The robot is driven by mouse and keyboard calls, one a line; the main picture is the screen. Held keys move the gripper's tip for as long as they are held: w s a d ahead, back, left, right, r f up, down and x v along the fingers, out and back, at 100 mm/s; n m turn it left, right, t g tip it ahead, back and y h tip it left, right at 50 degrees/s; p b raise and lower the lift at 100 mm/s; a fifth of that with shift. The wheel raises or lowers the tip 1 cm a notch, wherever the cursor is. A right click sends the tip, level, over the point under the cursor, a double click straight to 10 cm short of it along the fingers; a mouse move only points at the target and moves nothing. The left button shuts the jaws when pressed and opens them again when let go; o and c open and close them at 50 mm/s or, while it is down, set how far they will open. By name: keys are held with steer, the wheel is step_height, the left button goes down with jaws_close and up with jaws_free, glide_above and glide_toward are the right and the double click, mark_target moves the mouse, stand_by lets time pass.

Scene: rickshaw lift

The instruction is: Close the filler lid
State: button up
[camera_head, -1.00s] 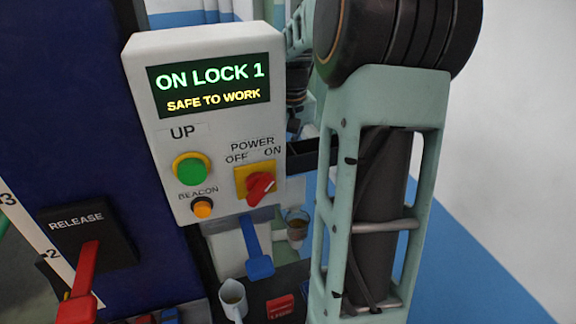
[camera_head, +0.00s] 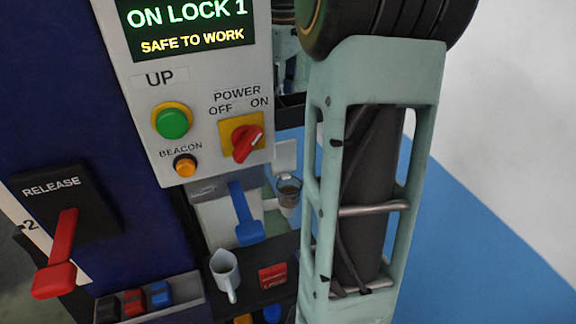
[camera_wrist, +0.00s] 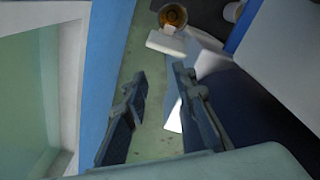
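The filler (camera_head: 289,192) is a small cup-like opening with brownish contents, beside the blue lever and left of my arm in the head view. A pale upright flap, which looks like its lid (camera_head: 285,156), stands open behind it. In the wrist view the round filler mouth (camera_wrist: 173,16) shows amber inside at the top, with a white plate, probably the lid (camera_wrist: 166,43), just below it. My gripper (camera_wrist: 158,78) is open and empty, its dark fingers apart and pointing toward the plate without visible contact. My gripper does not show in the head view.
A control box (camera_head: 195,90) reads "ON LOCK 1, SAFE TO WORK". A blue lever (camera_head: 245,215), a white jug (camera_head: 226,272) and a red block (camera_head: 273,276) crowd the area below it. A red release lever (camera_head: 60,255) is at left. Blue floor (camera_head: 465,245) is clear at right.

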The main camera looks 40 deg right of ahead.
mark_target(289, 171)
steer(key=f+n+b, duration=0.1)
steer(key=n+b, duration=0.1)
steer(key=n, duration=0.1)
steer(key=f+n+b, duration=0.2)
steer(key=n, duration=0.2)
steer(key=s+f+n+g+b, duration=0.1)
steer(key=f+n+b, duration=0.1)
steer(key=n, duration=0.2)
steer(key=shift+s+d+f+b, duration=0.1)
steer(key=shift+d+f+b, duration=0.05)
steer(key=shift+d+b, duration=0.15)
steer(key=f, duration=0.3)
steer(key=f+b, duration=0.1)
steer(key=f, duration=0.6)
steer(key=shift+s+a+f+b, duration=0.1)
steer(key=shift+s+f+b, duration=0.15)
steer(key=shift+s+b, duration=0.05)
jaws_close()
